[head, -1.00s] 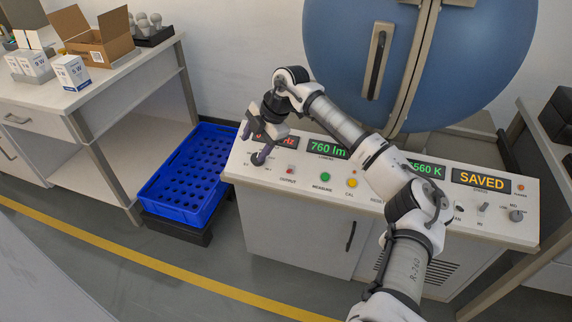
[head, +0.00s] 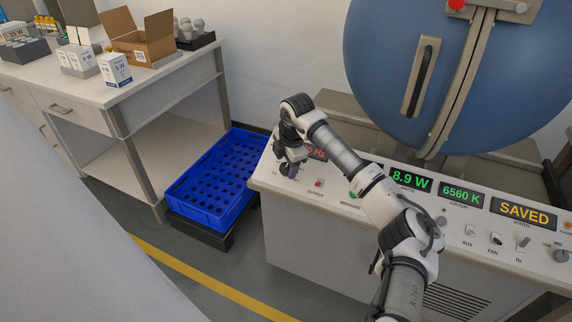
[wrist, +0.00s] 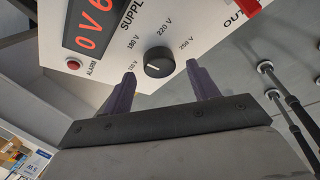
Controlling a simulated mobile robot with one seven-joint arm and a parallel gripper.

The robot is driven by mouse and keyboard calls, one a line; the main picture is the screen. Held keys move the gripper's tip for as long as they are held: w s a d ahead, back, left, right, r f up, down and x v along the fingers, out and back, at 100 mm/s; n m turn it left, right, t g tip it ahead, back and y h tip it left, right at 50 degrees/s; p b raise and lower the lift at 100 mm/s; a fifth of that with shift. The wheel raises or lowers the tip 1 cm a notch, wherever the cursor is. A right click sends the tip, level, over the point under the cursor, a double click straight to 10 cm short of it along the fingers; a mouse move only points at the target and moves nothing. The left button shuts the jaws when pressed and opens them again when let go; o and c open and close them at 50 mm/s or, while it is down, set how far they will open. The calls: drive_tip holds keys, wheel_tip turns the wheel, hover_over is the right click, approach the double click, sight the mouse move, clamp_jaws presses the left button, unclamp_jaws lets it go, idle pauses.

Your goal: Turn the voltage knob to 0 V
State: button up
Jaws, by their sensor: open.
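The voltage knob (wrist: 159,62) is a round black dial with a short white mark on the panel's supply section. It stands among printed labels, of which 220 V and 250 V are readable; I cannot tell exactly which label the mark faces. My gripper (wrist: 161,70) is open, its two purple fingers on either side of the knob, apart from it in the picture; I cannot tell how deep they reach. In the head view my gripper (head: 289,170) is at the left end of the panel and hides the knob. A red-digit display (wrist: 95,22) sits beside the knob, partly cut off.
The white control panel (head: 340,212) carries other displays, switches and buttons. A blue crate (head: 205,215) stands left of the panel. A blue sphere (head: 385,60) rises behind it.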

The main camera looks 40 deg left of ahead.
drive_tip(key=shift+x, duration=1.05)
drive_tip(key=c, duration=1)
